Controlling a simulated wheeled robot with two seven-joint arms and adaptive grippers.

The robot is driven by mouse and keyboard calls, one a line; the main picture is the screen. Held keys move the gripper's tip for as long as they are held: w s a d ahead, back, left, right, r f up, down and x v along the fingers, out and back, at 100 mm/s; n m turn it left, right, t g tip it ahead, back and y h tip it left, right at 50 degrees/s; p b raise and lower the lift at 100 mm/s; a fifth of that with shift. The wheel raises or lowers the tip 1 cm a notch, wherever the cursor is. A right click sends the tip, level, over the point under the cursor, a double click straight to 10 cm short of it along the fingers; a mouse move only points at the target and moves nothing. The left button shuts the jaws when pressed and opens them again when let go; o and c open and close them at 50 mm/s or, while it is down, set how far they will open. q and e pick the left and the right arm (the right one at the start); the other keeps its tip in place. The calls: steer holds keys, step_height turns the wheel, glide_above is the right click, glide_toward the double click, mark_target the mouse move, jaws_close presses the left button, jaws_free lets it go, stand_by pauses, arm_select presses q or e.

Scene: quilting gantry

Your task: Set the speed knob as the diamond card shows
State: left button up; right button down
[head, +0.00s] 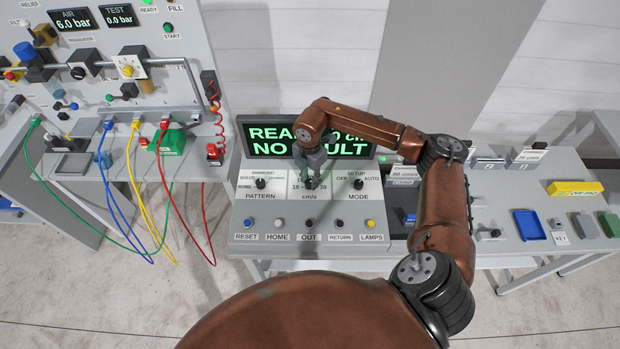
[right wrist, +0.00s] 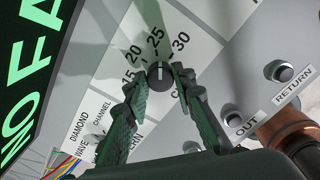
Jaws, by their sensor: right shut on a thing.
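The speed knob (right wrist: 160,77) is a small dark round knob on a white dial plate marked 15, 20, 25 and 30. Its white line seems to point toward 25. My right gripper (right wrist: 159,75) is shut on the knob, one green-grey fingertip on each side. In the head view, my right gripper (head: 312,180) reaches down over the dial and hides most of the knob. A card (head: 408,171) stands behind the CARD label, partly behind my arm; it seems to read DIAMOND, with a speed too small to read surely. My left gripper is not in view.
The pattern knob (head: 261,183) and mode knob (head: 358,183) flank the dial. A row of buttons, including OUT (head: 308,223), lies in front. The display (head: 250,135) reads READY and NO FAULT, partly covered by my arm. Coloured hoses hang at left.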

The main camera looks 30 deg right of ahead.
mark_target(310, 182)
steer(key=m+p, duration=0.1)
steer(key=m, duration=0.5)
steer(key=shift+d+r+m+p, duration=0.1)
steer(key=shift+r+m+p, duration=0.05)
steer(key=shift+m+p, duration=0.25)
stand_by(0.4)
steer(key=c, duration=1.6)
jaws_free()
step_height(310, 182, up, 12)
steer(key=shift+f, duration=0.1)
